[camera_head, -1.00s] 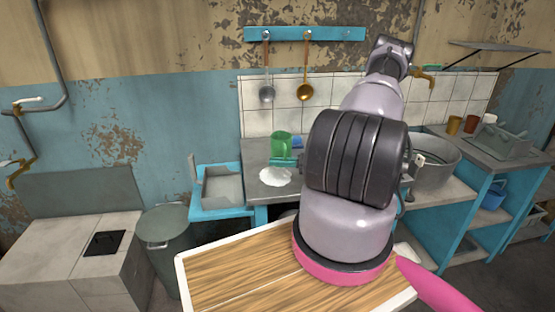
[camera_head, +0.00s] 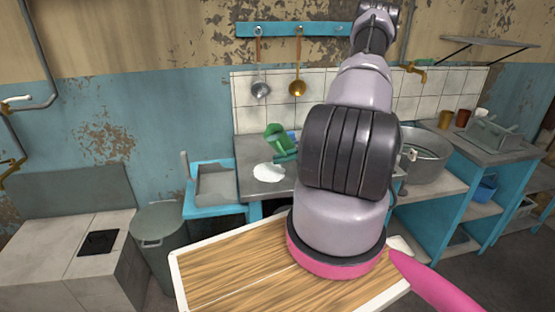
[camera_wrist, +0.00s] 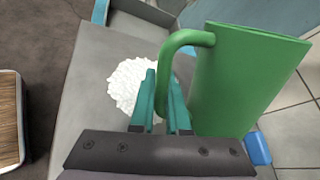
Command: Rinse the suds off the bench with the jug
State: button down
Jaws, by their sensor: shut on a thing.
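The green jug (camera_head: 276,137) is tilted above the bench (camera_head: 246,153) in the head view. In the wrist view the jug (camera_wrist: 245,80) shows large, with its handle between the teal fingers. My gripper (camera_wrist: 160,100) is shut on that handle; in the head view its fingers (camera_head: 285,158) show beside the jug, and my arm hides the rest. The white suds (camera_head: 269,172) lie in a patch on the grey bench, below the jug. In the wrist view the suds (camera_wrist: 127,84) are just left of the fingers. I cannot see any water coming out.
A blue item (camera_wrist: 257,148) sits at the jug's right. A trough-like basin (camera_head: 215,186) adjoins the bench at left. A large metal pot (camera_head: 425,158) stands to the right, with cups (camera_head: 462,117) beyond. Ladles (camera_head: 297,88) hang on the wall.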

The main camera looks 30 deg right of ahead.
jog(key=shift+w+d+f+n+h, duration=0.1)
jog(key=shift+d+f+n+h, duration=0.35)
jog(key=shift+h, duration=0.3)
jog(key=shift+w+d+f+n+h, duration=0.15)
jog(key=shift+d+f+n+h, duration=0.1)
jog(key=shift+d+n+h, duration=0.45)
jog(key=shift+w+d+f+n+h, duration=0.1)
jog(key=shift+d+f+n+h, duration=0.25)
jog(key=shift+h, duration=0.5)
